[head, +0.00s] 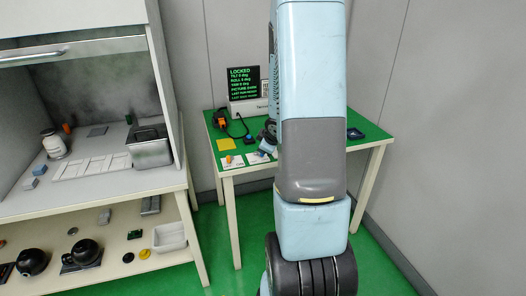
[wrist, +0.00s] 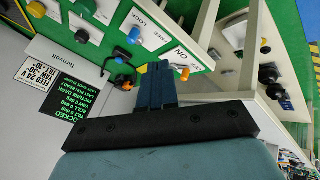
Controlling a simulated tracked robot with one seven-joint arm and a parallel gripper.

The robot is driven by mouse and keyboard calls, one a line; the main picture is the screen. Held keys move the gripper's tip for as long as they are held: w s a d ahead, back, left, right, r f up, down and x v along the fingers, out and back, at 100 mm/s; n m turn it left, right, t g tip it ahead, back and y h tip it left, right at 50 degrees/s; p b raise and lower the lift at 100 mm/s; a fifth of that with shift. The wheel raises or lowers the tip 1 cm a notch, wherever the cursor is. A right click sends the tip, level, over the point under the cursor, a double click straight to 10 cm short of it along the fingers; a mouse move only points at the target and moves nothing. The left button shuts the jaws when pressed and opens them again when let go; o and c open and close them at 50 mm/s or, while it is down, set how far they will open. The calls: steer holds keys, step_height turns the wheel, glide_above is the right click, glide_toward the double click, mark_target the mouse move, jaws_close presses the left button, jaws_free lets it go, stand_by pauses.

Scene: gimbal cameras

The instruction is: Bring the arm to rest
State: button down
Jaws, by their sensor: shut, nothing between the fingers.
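My arm (head: 311,90) stands upright in front of the green-topped table (head: 371,135) in the head view and hides the middle of it. My gripper (wrist: 160,68) shows in the wrist view with its dark blue fingers together and nothing between them. In that view the room appears turned over, and the fingers overlap the area near the table's edge and the labelled cards. I cannot tell whether they touch anything. In the head view the gripper is largely hidden behind my arm.
A fume hood (head: 82,40) with a metal box (head: 150,147) stands at left. Grey walls close off the back.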

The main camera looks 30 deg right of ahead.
stand_by(0.5)
steer(key=s+a+r+m+h, duration=0.1)
steer(key=s+a+r+m, duration=0.2)
steer(key=r, duration=0.6)
steer(key=s+a+r+m+h, duration=0.1)
steer(key=s+a+r, duration=0.1)
steer(key=a+r, duration=0.45)
steer(key=s+a+r+m+g+y, duration=0.1)
steer(key=s+a+r, duration=0.4)
steer(key=s, duration=0.4)
steer(key=s+a+r+m+y, duration=0.2)
steer(key=s+a+r, duration=0.4)
steer(key=s, duration=0.3)
steer(key=shift+a+g, duration=0.4)
steer(key=shift+a, duration=0.35)
steer(key=shift+s, duration=0.1)
